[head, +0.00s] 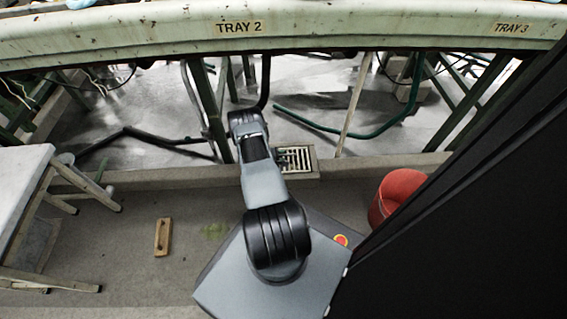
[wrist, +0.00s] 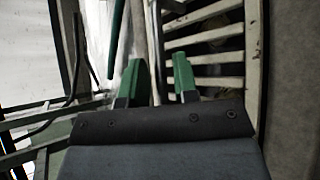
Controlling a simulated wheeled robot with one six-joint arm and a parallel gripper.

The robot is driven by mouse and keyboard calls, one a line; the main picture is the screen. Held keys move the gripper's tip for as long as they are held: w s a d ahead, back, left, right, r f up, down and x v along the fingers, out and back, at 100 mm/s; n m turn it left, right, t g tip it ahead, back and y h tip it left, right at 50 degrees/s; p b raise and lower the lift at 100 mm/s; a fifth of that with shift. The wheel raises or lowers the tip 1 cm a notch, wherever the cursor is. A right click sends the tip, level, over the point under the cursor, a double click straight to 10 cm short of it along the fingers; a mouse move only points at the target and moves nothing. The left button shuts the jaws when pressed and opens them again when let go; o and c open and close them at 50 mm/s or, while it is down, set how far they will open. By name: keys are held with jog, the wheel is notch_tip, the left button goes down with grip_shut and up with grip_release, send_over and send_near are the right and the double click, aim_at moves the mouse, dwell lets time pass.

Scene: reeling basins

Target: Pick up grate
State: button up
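The grate (head: 296,158) is a pale slatted rectangle set at the floor's curb, just right of my arm in the head view. Its left part is hidden by my arm. In the wrist view its pale slats with dark gaps (wrist: 213,57) fill the upper right, beside and beyond the right finger. My gripper (wrist: 157,82) has two green fingers held apart, with a narrow pale upright strip showing between them. I cannot tell whether that strip is the grate's edge or something behind it. No contact is clear. In the head view the fingertips are hidden behind my arm.
A long basin edge marked TRAY 2 (head: 310,28) runs across the top, with green legs and pipes (head: 375,130) below it. A small wooden block (head: 162,237) lies on open floor.

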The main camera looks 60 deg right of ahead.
jog(key=shift+b+x, duration=0.3)
jog(key=shift+x, duration=0.9)
jog(key=shift+a, duration=0.1)
jog(key=shift+c, duration=0.2)
grip_shut()
jog(key=shift+s+a+f, duration=0.1)
jog(key=shift+f, duration=0.05)
